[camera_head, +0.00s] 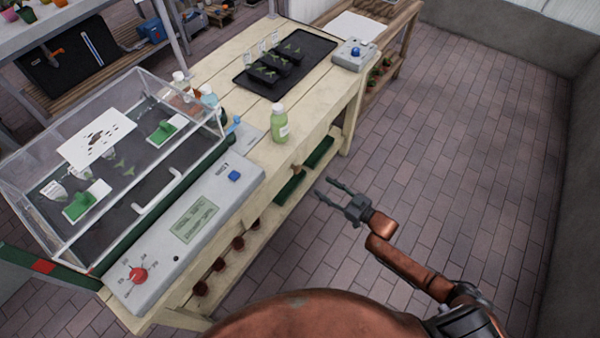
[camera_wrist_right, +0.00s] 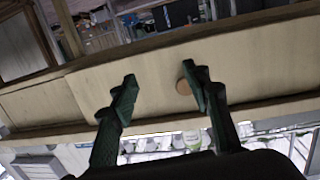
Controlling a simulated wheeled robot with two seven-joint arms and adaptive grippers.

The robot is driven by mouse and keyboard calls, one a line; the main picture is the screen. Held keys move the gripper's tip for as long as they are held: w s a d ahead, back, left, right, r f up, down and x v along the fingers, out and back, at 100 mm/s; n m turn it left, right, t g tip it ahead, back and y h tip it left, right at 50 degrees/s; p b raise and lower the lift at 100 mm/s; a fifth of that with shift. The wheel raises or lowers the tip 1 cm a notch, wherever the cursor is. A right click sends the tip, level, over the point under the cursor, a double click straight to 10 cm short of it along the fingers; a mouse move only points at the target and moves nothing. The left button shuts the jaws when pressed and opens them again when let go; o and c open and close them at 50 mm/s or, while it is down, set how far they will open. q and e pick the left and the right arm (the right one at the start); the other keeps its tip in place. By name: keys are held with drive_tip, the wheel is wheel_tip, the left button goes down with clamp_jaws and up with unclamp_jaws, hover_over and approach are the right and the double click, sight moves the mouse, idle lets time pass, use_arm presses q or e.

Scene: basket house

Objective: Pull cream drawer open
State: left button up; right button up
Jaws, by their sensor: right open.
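The cream drawer front (camera_wrist_right: 155,80) spans the middle of the right wrist view, with a small round brown knob (camera_wrist_right: 183,87) on it. In the head view the knob (camera_head: 297,169) shows at the side of the cream workbench (camera_head: 315,123), just under its top. My right gripper (camera_head: 324,188) is open and empty, to the right of the knob and apart from the bench. In the right wrist view its dark green fingers (camera_wrist_right: 158,75) point at the drawer front, and the right finger partly overlaps the knob. My left gripper is out of view.
On the bench stand a green bottle (camera_head: 279,124), a grey control panel (camera_head: 180,235), a clear-walled case (camera_head: 80,145) and a black seedling tray (camera_head: 318,47). Small pots (camera_head: 219,264) line the lower shelf. The brick floor (camera_head: 450,130) right of the bench is clear.

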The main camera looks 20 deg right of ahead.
drive_tip(key=n+y, duration=0.1)
drive_tip(key=y, duration=0.1)
approach(299, 171)
drive_tip(key=x, duration=0.2)
drive_tip(key=b+x, duration=0.2)
drive_tip(key=x, duration=0.4)
drive_tip(key=shift+w+d, duration=0.1)
drive_tip(key=shift+w, duration=0.05)
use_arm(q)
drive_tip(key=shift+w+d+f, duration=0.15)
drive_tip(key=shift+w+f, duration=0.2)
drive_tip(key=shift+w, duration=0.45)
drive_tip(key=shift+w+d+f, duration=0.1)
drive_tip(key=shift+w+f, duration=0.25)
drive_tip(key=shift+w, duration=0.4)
use_arm(e)
drive_tip(key=shift+w+a, duration=0.35)
drive_tip(key=shift+w, duration=0.1)
drive_tip(key=shift+c, duration=0.7)
clamp_jaws()
